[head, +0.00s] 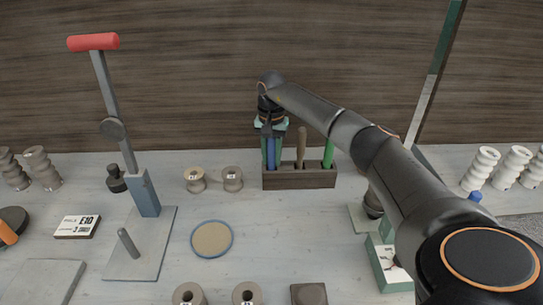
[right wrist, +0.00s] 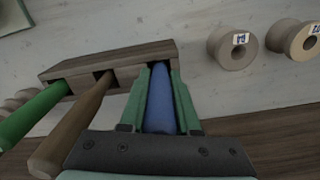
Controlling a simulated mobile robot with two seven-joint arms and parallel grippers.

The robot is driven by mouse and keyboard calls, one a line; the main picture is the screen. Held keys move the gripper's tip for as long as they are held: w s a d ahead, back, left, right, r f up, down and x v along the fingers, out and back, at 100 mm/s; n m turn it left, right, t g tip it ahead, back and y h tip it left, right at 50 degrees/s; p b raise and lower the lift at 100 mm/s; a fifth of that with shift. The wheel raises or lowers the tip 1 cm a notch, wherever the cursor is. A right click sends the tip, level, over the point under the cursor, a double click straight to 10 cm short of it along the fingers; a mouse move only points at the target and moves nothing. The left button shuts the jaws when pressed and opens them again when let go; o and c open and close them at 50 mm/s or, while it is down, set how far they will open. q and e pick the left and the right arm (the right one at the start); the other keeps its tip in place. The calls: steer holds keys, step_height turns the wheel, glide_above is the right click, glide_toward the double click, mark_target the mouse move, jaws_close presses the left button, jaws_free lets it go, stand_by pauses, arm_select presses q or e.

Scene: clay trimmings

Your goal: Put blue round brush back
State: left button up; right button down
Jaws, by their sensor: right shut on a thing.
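The blue round brush (head: 270,153) stands upright at the left end of the dark wooden holder (head: 300,180). Only its blue handle shows; the lower end is hidden in the holder. My right gripper (head: 270,138) comes down from above and is shut on the blue handle. In the right wrist view the green fingers of the right gripper (right wrist: 160,100) lie on either side of the blue brush (right wrist: 160,98), whose far end meets the left-end slot of the holder (right wrist: 115,58). My left gripper is not in view.
A brown handle (head: 301,142) and a green handle (head: 328,154) stand in the same holder. Two spools (head: 195,180) sit just left of it. A lever press (head: 145,195) stands further left, and a round disc (head: 211,239) lies in front.

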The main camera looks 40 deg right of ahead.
steer(key=shift+f, duration=0.1)
steer(key=c, duration=0.6)
jaws_free()
step_height(320, 180, up, 12)
steer(key=shift+r, duration=0.1)
stand_by(0.4)
